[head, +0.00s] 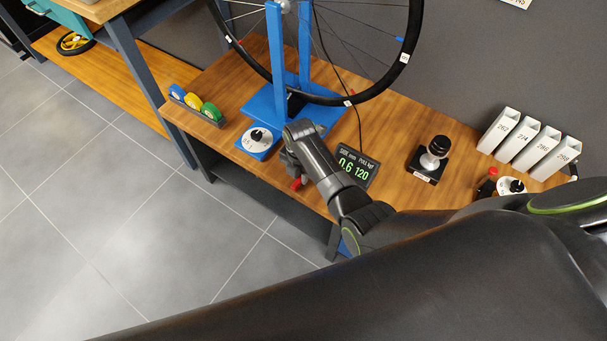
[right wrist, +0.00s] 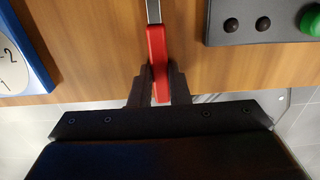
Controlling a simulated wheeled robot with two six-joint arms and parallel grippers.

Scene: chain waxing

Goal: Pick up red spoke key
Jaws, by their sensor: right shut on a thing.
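The red spoke key (right wrist: 157,45) shows in the right wrist view, with a red body and a grey metal piece at its upper end. My right gripper (right wrist: 159,82) is shut on its red body, one finger on each side. In the head view the red of the key (head: 297,184) peeks out beside my right gripper (head: 289,161), near the front edge of the workbench. The rest of the key is hidden there by my gripper. Whether the key touches the bench top I cannot tell. My left gripper is not in view.
The wooden workbench (head: 395,125) holds a blue wheel stand (head: 276,50) with a wheel, a blue-based dial (head: 257,139), a digital display (head: 357,166), a tape holder (head: 196,108), a black-knobbed device (head: 433,158) and several numbered white boxes (head: 518,143). Bare wood lies right of the display.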

